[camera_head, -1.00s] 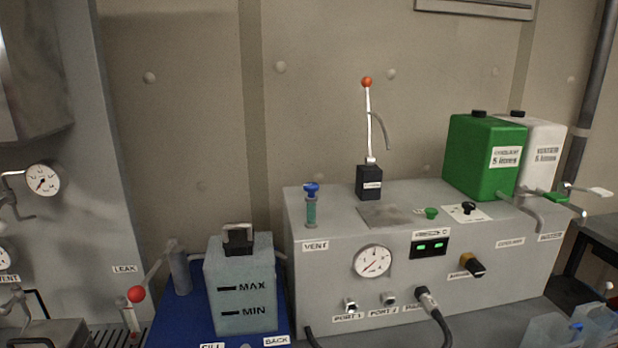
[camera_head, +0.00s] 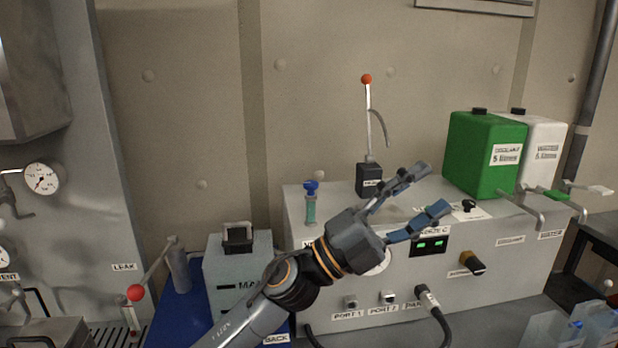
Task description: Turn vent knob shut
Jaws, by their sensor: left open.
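The vent knob (camera_head: 311,187) is a small blue cap on a green tube at the left end of the grey machine box (camera_head: 520,240). The VENT label below it, readable earlier, is now mostly hidden by my left gripper. My left gripper (camera_head: 432,188) is open and empty. It is in front of the box, with its fingers to the right of the vent knob and pointing up and right, apart from the knob. My right gripper is not in view.
A lever with a red ball (camera_head: 366,79) stands on the box. A green canister (camera_head: 482,155) and a white canister (camera_head: 543,150) are at the right.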

